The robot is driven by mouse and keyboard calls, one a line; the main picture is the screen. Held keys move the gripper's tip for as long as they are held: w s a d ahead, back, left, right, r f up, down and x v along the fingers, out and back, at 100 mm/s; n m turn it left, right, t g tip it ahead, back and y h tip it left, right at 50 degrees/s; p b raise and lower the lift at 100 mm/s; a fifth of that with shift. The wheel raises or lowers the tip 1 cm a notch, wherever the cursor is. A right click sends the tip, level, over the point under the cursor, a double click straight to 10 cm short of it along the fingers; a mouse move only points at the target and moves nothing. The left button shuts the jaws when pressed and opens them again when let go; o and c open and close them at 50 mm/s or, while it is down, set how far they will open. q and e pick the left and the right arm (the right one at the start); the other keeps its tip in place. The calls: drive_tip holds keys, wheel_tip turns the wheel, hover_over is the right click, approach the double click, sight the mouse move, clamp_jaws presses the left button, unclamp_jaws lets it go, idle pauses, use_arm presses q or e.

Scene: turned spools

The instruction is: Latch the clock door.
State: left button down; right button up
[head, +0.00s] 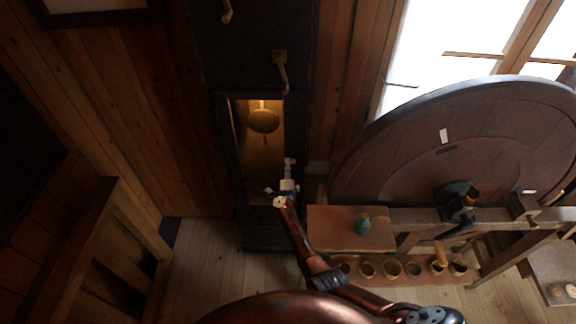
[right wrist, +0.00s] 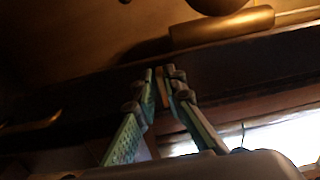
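The clock is a tall dark case (head: 259,219) against the plank wall. Its lit opening shows a round brass pendulum bob (head: 263,121). A brass handle or latch piece (head: 281,72) sits on the case above the opening. My right gripper (head: 290,161) is at the lower right edge of the opening, below and apart from that brass piece. In the right wrist view its two fingers (right wrist: 160,72) point at a dark edge, with a narrow gap between the tips and no clearly held thing. A brass cylinder (right wrist: 222,28) shows beyond them. My left gripper is not in view.
A big dark wooden wheel (head: 440,150) and its bench stand at the right, before a bright window. A small green object (head: 362,223) is on a wooden board (head: 330,229); several cups are below it. A wooden bench (head: 115,235) stands left. The floor (head: 205,265) between is clear.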

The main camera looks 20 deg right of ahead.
drive_tip(key=o, duration=0.3)
